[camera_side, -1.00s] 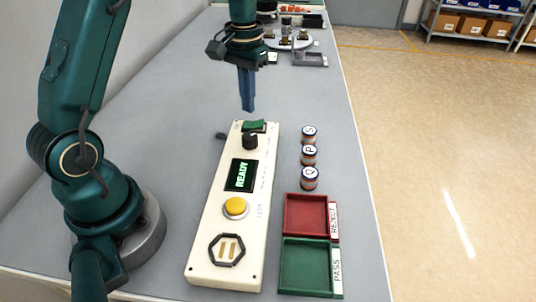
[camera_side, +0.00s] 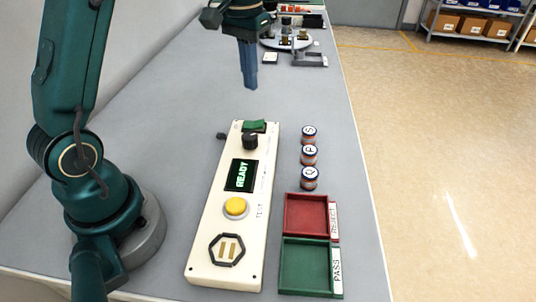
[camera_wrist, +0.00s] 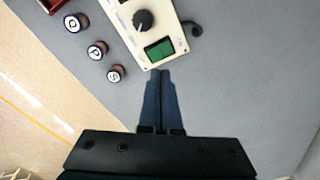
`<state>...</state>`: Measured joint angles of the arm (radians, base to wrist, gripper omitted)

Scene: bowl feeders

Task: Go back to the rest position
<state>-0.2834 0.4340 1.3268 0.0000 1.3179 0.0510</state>
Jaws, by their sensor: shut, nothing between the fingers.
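My gripper (camera_side: 250,86) is shut and empty, its blue fingers pointing down. It hangs in the air above the table, beyond the far end of the white test panel (camera_side: 208,255). In the wrist view the closed fingers of my gripper (camera_wrist: 160,75) show near the green switch (camera_wrist: 159,49) of the panel. The panel also has a black knob (camera_side: 250,141), a screen reading READY (camera_side: 240,175) and a yellow button (camera_side: 235,207).
Three lettered jars, S (camera_side: 309,134), P (camera_side: 308,155) and Q (camera_side: 309,178), stand right of the panel. A red REJECT tray (camera_side: 288,216) and a green PASS tray (camera_side: 283,270) lie nearer. A round fixture (camera_side: 273,43) stands at the back. The table left of the panel is mostly clear.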

